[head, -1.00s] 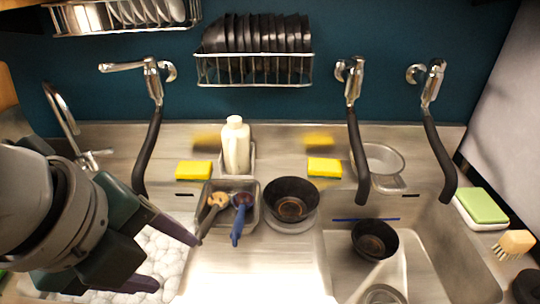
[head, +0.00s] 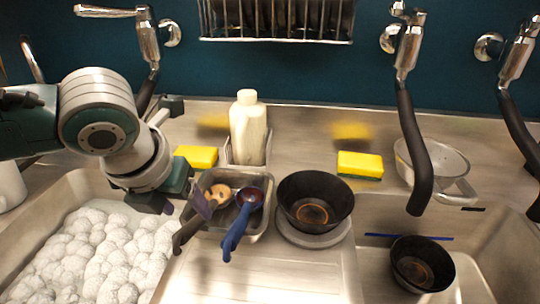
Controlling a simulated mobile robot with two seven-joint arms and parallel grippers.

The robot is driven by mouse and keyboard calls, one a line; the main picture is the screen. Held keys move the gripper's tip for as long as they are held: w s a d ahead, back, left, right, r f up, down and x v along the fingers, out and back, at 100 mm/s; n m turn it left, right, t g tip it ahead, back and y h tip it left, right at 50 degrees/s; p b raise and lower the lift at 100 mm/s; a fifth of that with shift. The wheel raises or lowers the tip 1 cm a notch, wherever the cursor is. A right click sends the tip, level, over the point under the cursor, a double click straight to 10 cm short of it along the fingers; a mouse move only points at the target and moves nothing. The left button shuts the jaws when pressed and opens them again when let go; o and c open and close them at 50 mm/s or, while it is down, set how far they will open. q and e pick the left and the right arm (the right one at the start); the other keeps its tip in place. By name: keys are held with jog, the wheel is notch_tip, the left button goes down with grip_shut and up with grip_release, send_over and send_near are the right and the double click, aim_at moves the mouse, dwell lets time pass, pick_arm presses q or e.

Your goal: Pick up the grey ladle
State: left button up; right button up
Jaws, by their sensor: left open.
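A ladle with a dark grey handle (head: 186,234) lies in a small metal tray (head: 262,222) by the sink, its handle sticking out over the front left edge. My left gripper (head: 180,206) is open, at the tray's left side, with one finger over or close to the grey handle. I cannot tell whether it touches. My right gripper is not in view.
A black bowl (head: 315,198) stands right of the tray, and a white bottle (head: 249,130) behind it. Yellow sponges (head: 360,164) lie along the back. A foam-filled basin (head: 100,255) is at left. A faucet hose (head: 412,150) hangs over the right sink, which holds another black bowl (head: 420,264).

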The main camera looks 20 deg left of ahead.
aim_at(195, 219)
pick_arm(q)
jog(key=x, duration=0.4)
jog(key=shift+d, duration=0.15)
jog(key=shift+c, duration=0.2)
jog(key=shift+s, duration=0.1)
grip_shut()
